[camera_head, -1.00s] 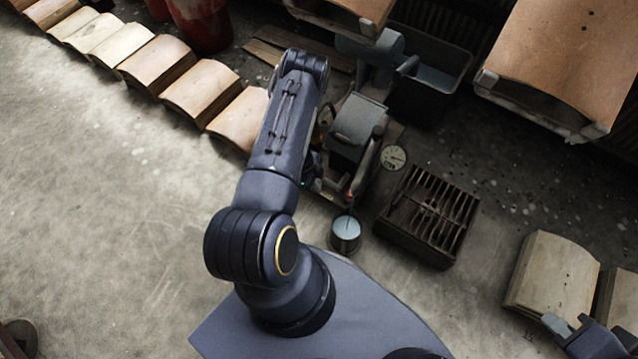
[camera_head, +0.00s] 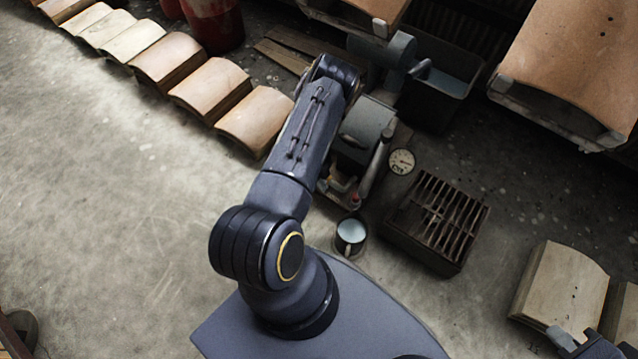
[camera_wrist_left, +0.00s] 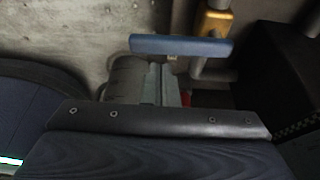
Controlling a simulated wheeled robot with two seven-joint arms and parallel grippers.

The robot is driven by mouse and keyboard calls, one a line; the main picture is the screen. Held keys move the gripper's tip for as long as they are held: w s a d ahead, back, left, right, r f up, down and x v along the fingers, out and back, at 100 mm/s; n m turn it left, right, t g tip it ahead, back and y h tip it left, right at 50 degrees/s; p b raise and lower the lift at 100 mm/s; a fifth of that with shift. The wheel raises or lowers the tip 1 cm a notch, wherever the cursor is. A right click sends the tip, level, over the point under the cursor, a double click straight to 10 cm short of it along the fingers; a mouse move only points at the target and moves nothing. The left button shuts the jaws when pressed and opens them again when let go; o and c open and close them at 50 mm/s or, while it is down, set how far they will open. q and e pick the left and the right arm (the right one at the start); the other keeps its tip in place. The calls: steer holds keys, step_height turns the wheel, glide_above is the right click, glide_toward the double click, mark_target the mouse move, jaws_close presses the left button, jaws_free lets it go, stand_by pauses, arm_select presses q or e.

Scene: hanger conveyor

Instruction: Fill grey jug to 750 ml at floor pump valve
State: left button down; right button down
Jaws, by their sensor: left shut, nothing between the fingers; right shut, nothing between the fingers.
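A dark jug or pot (camera_head: 350,232) with a pale round top surface and a small handle stands upright on the floor. It is in front of the grey pump (camera_head: 364,132); whether the pale surface is liquid or its level, I cannot tell. A round dial (camera_head: 401,161) sits beside the pump. In the left wrist view a blue lever (camera_wrist_left: 180,45) lies near a yellow fitting (camera_wrist_left: 216,22). My left gripper (camera_wrist_left: 155,85) appears shut and empty, just short of the lever; my arm hides it in the head view. My right gripper (camera_head: 572,341) is shut and empty at the lower right edge.
A slatted dark grate (camera_head: 437,220) lies right of the jug. A dark trough (camera_head: 440,85) stands behind it. Curved tan blocks (camera_head: 255,118) line the left; another (camera_head: 558,287) lies at lower right. The left floor is open.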

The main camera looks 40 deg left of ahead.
arm_select(q)
steer(key=d+p, duration=0.1)
steer(key=d, duration=0.4)
steer(key=a+p+v, duration=0.1)
steer(key=p+v, duration=0.3)
steer(key=v, duration=0.6)
steer(key=shift+w, duration=0.25)
steer(key=shift+s, duration=0.1)
